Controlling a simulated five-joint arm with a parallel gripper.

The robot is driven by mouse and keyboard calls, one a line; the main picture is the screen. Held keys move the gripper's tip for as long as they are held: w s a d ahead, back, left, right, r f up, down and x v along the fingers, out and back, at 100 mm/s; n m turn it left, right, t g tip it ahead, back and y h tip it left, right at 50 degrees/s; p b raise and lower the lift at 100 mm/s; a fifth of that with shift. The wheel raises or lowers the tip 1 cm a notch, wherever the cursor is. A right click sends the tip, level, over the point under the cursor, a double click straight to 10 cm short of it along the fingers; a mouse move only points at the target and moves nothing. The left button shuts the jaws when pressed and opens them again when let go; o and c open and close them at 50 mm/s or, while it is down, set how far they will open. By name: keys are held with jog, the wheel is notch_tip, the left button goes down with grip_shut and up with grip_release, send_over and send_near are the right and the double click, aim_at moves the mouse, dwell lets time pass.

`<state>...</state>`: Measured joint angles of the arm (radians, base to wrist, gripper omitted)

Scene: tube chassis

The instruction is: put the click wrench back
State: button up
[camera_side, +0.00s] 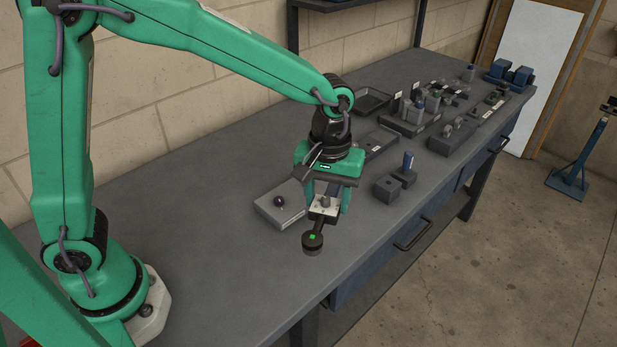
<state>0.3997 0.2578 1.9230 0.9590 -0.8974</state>
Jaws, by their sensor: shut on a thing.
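My gripper (325,208) points down over the front middle of the bench, its green fingers shut on a tool that I take to be the click wrench (313,240). The tool has a dark round end with a small green mark, which sticks out toward the front below the fingers. A pale metallic part shows between the fingers; the rest of the tool is hidden by them. I cannot tell whether the round end touches the bench. A dark block with a hole in its top (387,190) stands to the right of my gripper, apart from it.
A grey flat block with a dark ball (279,201) lies just left of my gripper. Trays and several fixtures (425,108) fill the back right. The bench's left part is clear.

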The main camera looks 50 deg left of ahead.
jog(key=s+d+f+m, duration=0.1)
jog(key=s+d+m, duration=0.1)
jog(key=s, duration=0.4)
jog(key=s+d+f+m, duration=0.1)
jog(key=s+d+m, duration=0.2)
jog(key=s, duration=0.4)
jog(key=shift+s+d+m, duration=0.15)
jog(key=shift+s+m, duration=0.05)
jog(key=shift+m, duration=0.2)
jog(key=shift+w, duration=0.1)
send_over(307, 260)
notch_tip(307, 260, down, 7)
jog(key=shift+f, duration=2)
jog(key=shift+f, duration=0.1)
jog(key=o, duration=1.5)
